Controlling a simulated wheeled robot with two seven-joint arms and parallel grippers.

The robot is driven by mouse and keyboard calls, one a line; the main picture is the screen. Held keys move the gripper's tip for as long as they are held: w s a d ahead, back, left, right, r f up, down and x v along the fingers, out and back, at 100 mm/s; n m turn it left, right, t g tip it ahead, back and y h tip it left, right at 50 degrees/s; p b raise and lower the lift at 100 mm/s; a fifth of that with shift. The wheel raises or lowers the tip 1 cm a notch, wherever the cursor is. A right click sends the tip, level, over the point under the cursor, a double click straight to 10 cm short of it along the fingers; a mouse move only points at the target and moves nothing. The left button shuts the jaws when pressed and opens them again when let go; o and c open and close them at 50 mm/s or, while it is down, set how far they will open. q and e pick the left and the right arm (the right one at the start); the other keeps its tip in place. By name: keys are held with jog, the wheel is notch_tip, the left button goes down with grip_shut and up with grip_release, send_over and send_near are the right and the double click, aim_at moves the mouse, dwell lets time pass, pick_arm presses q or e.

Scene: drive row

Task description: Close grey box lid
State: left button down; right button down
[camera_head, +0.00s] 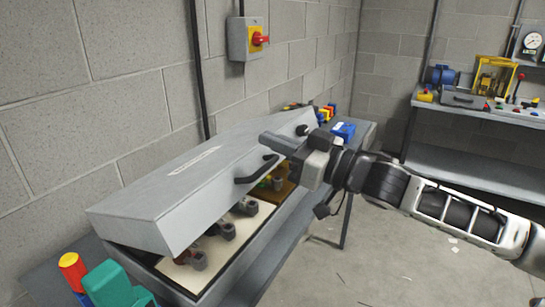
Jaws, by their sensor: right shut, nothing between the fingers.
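The grey box lid (190,180) is long, with a pale label on top and two black handles. It is tilted partly open, its front edge raised above the grey box base (222,285). Through the gap I see a pale panel with several grey and brown fittings inside the box. My right arm comes in from the right. Its gripper (268,140) is shut and empty, over the lid's front part between the two handles; I cannot tell whether it touches the lid. My left gripper is not in view.
The box stands on a grey bench (362,135) along a block wall. A red-yellow cylinder (72,267) and a teal object (112,283) are at the lower left. A blue box (344,131) is beyond the lid. A second bench (465,165) is far right. The floor between is mostly clear.

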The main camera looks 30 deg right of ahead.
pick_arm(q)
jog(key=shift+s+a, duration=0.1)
pick_arm(e)
jog(key=shift+w+a+f, duration=0.1)
jog(key=shift+f, duration=0.85)
jog(key=shift+w+a+f, duration=0.1)
jog(key=shift+f, duration=0.8)
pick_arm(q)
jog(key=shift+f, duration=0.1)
